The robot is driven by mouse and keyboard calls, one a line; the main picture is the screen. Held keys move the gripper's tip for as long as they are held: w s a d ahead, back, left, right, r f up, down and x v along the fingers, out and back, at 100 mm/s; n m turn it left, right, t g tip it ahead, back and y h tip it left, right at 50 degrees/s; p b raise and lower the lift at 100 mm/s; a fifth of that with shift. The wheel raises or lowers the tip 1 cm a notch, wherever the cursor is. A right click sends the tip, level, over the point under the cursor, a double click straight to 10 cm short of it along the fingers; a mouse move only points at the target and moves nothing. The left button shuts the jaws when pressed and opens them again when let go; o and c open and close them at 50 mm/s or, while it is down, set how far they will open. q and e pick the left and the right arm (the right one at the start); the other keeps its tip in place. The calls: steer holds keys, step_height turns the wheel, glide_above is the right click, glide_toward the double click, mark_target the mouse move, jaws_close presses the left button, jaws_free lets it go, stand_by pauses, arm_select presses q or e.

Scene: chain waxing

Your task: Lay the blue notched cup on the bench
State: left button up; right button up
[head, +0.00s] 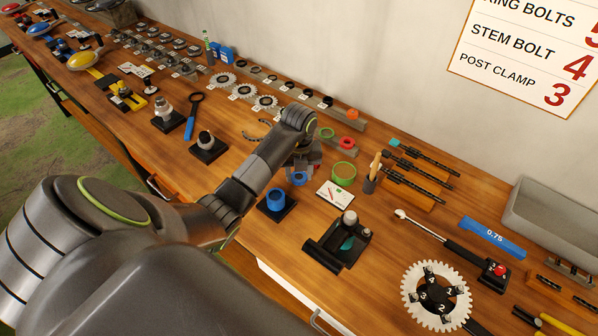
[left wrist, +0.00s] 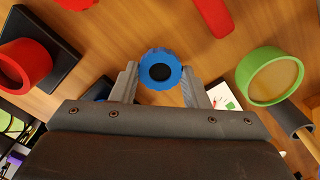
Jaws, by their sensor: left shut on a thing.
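My left gripper (head: 301,166) reaches over the middle of the bench (head: 375,220), fingers pointing down. In the left wrist view its two fingers (left wrist: 160,88) are shut on the blue notched cup (left wrist: 160,69), which has a scalloped rim and a dark round centre. In the head view the blue cup (head: 299,179) shows just under the fingers, partly hidden by them; I cannot tell its exact height above the bench. My right gripper is not in view.
A blue cylinder on a black base (head: 276,199) stands close by. A black fixture (head: 325,254) stands in front. Bare wood lies left of the blue cylinder.

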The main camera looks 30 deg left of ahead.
mark_target(299, 176)
arm_select(q)
steer(key=o, duration=1)
steer(key=shift+c, duration=0.2)
steer(key=shift+o, duration=0.5)
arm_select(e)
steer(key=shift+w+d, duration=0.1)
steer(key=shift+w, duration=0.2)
arm_select(q)
steer(key=shift+r, duration=0.55)
step_height(299, 176, up, 4)
steer(key=shift+f+b, duration=0.25)
steer(key=shift+b, duration=0.4)
step_height(299, 176, up, 8)
steer(key=p, duration=0.7)
steer(key=shift+f+p, duration=0.2)
steer(key=shift+p, duration=0.1)
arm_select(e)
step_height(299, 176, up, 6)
